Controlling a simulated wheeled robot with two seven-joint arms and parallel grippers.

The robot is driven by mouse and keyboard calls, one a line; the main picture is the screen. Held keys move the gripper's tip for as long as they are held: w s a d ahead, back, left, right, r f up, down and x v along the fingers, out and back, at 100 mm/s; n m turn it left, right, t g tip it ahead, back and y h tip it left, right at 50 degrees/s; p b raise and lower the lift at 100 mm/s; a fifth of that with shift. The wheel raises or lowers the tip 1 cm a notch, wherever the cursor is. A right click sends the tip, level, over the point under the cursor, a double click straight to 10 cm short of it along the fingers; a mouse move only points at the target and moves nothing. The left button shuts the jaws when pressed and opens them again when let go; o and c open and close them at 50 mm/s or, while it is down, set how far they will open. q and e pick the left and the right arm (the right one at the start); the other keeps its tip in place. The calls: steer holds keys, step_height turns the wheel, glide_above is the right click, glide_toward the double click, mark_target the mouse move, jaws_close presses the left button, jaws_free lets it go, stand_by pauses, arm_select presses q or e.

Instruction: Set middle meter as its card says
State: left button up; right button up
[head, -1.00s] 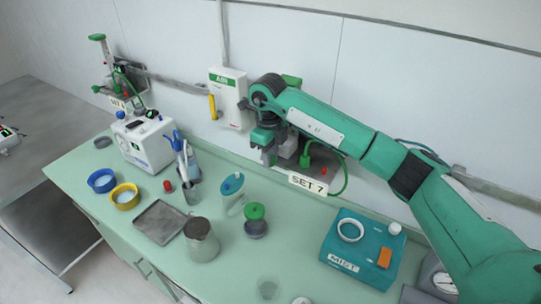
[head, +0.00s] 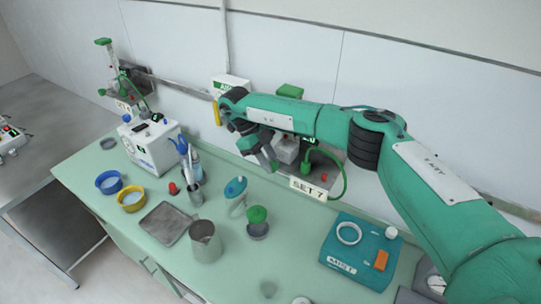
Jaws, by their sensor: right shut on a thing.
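The middle meter (head: 287,149) hangs on the wall rail, with a green top (head: 290,91), a grey body and a green hose. Its white card (head: 308,189) reads SET 7. My right gripper (head: 270,162) reaches in from the right, at the meter's left front side. It is tilted and shut on what seems to be the meter's knob, which its fingers hide. I cannot read the meter's setting. My left gripper is not in view.
On the green counter stand a white device (head: 150,143), a beaker (head: 206,240), a green-lidded jar (head: 257,222) and a teal MIST unit (head: 352,268). A grey tray (head: 165,223) lies near the front.

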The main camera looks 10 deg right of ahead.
steer(key=shift+s+a+f, duration=0.1)
steer(key=shift+a+f, duration=0.1)
steer(key=shift+f, duration=0.05)
stand_by(0.3)
steer(key=o, duration=0.9)
steer(key=shift+a+r, duration=0.1)
steer(key=shift+c, duration=0.2)
steer(key=shift+r, duration=0.15)
steer(key=shift+r, duration=0.15)
steer(key=v, duration=1.1)
steer(key=shift+w+a, duration=0.3)
steer(key=shift+a, duration=0.1)
